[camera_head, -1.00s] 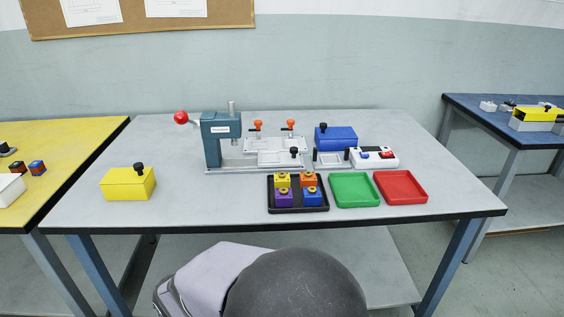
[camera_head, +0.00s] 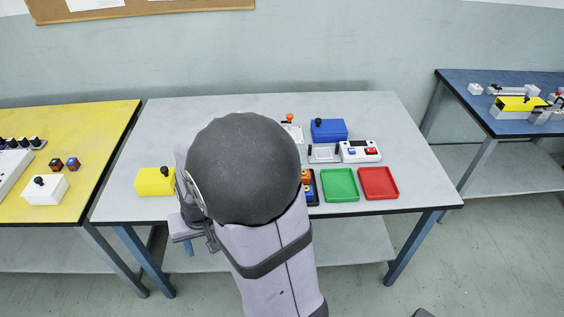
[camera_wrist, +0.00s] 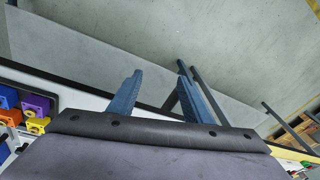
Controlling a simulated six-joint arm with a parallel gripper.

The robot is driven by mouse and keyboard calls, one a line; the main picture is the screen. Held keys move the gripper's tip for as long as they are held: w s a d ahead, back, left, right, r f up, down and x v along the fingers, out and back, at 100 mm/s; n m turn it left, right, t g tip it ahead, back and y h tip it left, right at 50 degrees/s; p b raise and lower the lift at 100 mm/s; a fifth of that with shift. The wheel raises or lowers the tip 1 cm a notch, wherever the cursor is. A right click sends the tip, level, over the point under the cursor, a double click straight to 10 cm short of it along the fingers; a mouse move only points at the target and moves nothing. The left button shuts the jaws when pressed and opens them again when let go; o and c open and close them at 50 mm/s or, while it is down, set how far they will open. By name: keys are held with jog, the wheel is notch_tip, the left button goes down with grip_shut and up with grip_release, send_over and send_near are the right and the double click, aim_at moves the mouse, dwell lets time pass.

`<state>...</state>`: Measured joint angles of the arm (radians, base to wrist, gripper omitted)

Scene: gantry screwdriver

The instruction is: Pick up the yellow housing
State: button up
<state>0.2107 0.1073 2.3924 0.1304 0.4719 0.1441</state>
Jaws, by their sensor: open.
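The small yellow housing (camera_wrist: 37,125) shows at the left edge of the wrist view, beside the orange, blue and purple housings. In the head view it is hidden behind my arm. Only part of the black tray (camera_head: 316,186) shows there, with the orange housing (camera_head: 306,175) and the blue housing (camera_head: 307,190) at its right side. My gripper (camera_wrist: 159,70) is open, with nothing between its two blue fingers. It is apart from the housings, near the table's front edge, with the floor showing beyond the fingertips.
A green tray (camera_head: 340,184) and a red tray (camera_head: 379,183) sit right of the black tray. A yellow box with a black knob (camera_head: 155,182) stands at the left. A blue box (camera_head: 328,131) and a white button box (camera_head: 360,152) stand behind. My arm hides the press.

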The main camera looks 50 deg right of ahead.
jog(key=d+r+m+t+y, duration=0.1)
jog(key=d+r+m+t, duration=0.1)
jog(key=d+m, duration=1.2)
jog(key=d+r+m+t, duration=0.15)
jog(key=d+m, duration=0.75)
jog(key=d, duration=1.2)
jog(key=shift+p+x, duration=1.05)
jog(key=shift+x, duration=2.7)
jog(key=shift+s+a, duration=0.1)
jog(key=c, duration=0.9)
